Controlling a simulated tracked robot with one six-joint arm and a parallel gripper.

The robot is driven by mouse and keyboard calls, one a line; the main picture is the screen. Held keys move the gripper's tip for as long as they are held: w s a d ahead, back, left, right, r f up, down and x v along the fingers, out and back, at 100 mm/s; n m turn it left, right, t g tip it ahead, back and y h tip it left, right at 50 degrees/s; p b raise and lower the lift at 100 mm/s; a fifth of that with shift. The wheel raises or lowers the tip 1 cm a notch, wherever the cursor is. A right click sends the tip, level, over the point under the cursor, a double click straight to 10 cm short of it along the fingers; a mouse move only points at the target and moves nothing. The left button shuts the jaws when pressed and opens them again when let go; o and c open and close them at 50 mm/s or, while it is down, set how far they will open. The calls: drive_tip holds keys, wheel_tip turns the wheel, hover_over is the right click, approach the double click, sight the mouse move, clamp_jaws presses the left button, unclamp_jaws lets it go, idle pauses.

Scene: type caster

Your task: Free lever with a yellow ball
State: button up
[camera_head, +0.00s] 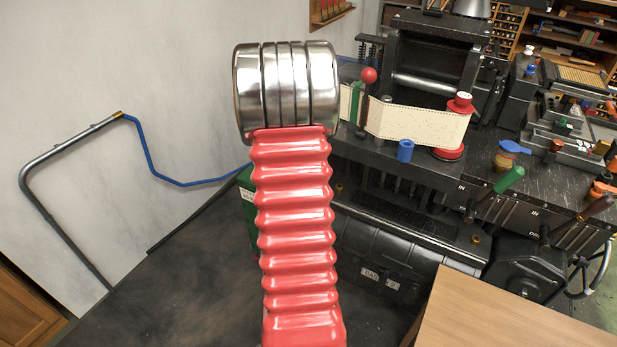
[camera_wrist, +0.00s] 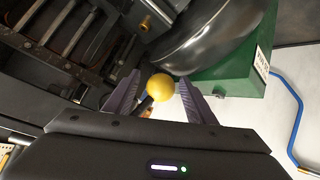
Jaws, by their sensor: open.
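The yellow ball (camera_wrist: 160,87) shows in the wrist view, between the two fingers of my gripper (camera_wrist: 159,92). The fingers are spread, with a visible gap on each side of the ball. A dark rod, probably the lever, shows beside the ball at its lower left; most of it is hidden. I cannot tell how deep the ball sits between the fingers. In the head view, the yellow ball and my gripper do not show; my red ribbed arm cover fills the middle.
A green box (camera_wrist: 241,75) with a rounded dark metal part (camera_wrist: 205,35) stands close beyond the fingers. A blue hose (camera_wrist: 291,110) runs at the right. In the head view, the black machine (camera_head: 410,240) carries a red ball knob (camera_head: 369,75) and a paper ribbon (camera_head: 420,122).

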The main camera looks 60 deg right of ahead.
drive_tip(key=v, duration=1.3)
drive_tip(key=shift+a+r, duration=0.15)
drive_tip(key=shift+a, duration=0.2)
idle(0.8)
